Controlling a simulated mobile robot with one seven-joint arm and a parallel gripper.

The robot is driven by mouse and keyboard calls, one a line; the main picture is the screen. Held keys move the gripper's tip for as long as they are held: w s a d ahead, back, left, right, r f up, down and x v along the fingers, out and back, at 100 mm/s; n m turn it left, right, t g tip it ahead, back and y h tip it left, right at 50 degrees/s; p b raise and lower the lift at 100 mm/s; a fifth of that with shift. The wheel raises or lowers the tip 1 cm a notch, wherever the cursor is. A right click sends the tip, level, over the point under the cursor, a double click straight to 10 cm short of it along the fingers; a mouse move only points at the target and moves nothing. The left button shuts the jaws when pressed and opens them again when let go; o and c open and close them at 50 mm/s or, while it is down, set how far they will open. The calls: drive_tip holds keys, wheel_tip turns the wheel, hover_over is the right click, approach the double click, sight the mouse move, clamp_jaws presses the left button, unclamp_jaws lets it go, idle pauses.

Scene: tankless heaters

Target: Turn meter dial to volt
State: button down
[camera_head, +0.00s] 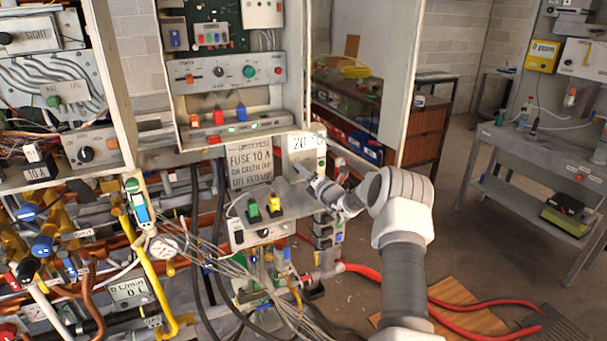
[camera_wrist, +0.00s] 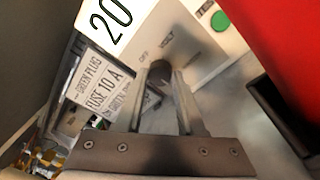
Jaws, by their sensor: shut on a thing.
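The meter (camera_head: 302,143) is a pale panel with a display reading 20. It hangs at the right side of the open cabinet, beside a paper sign. In the wrist view its face (camera_wrist: 205,62) carries the printed words OFF and VOLT, just beyond a dark round dial (camera_wrist: 160,72). My gripper (camera_head: 303,170) reaches the lower part of the meter from the right. In the wrist view the two fingers of my gripper (camera_wrist: 170,92) are shut on the dial, one on each side. The dial's pointer is not clear, so I cannot tell its exact setting.
The sign reading FUSE 10 A (camera_head: 250,167) is left of the meter. Loose grey wires (camera_head: 225,262) and yellow pipes (camera_head: 150,270) crowd the lower left. A green button (camera_wrist: 221,21) sits on the meter.

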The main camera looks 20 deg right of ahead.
drive_tip(key=n+b, duration=0.2)
drive_tip(key=b, duration=0.1)
drive_tip(key=n+b, duration=0.4)
drive_tip(key=b, duration=0.1)
drive_tip(key=shift+a+f+g+b, duration=0.1)
drive_tip(key=shift+f+g+b, duration=0.15)
drive_tip(key=shift+g+b, duration=0.05)
drive_tip(key=n+h+b, duration=0.1)
drive_tip(key=n+b, duration=0.5)
drive_tip(key=b, duration=0.4)
drive_tip(key=shift+a+b, duration=0.1)
drive_tip(key=shift+b, duration=0.2)
drive_tip(key=n+b, duration=0.5)
drive_tip(key=b, duration=0.3)
drive_tip(key=shift+a+r+h, duration=0.1)
drive_tip(key=shift+h, duration=0.2)
drive_tip(key=n+b, duration=0.2)
drive_tip(key=b, duration=0.2)
drive_tip(key=shift+r+n+h, duration=0.1)
drive_tip(key=shift+n+h, duration=0.2)
drive_tip(key=shift+n, duration=0.1)
drive_tip(key=shift+r+n+b, duration=0.15)
drive_tip(key=shift+n+b, duration=0.85)
drive_tip(key=shift+r, duration=0.1)
drive_tip(key=c, duration=0.5)
unclamp_jaws()
